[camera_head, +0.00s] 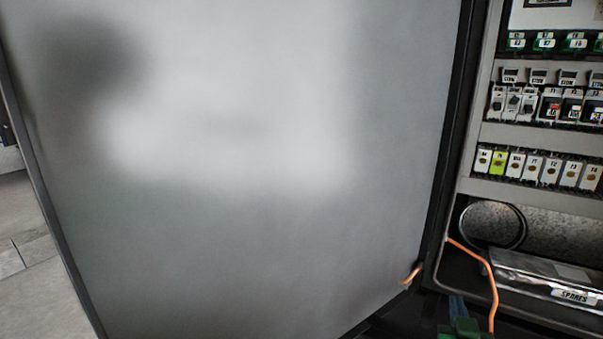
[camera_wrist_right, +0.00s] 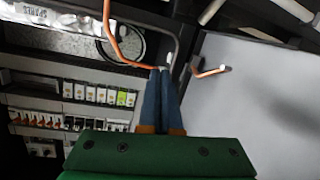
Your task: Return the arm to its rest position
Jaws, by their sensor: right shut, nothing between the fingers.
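My right gripper (camera_head: 457,302) shows at the bottom right of the head view, with its green body and blue fingers in front of the cabinet's lower opening. In the right wrist view the blue fingers of the right gripper (camera_wrist_right: 167,72) are together and hold nothing. They point toward the edge between the cabinet and the grey door. The rest of the right arm is hidden below the head view. My left gripper is in neither view.
The open grey door (camera_head: 260,200) fills most of the head view. An orange cable (camera_head: 493,285) hangs close to the right gripper; an orange piece (camera_head: 412,274) sticks out at the door's lower edge. A box marked SPARES (camera_head: 545,280) lies below the fuse row (camera_head: 535,168).

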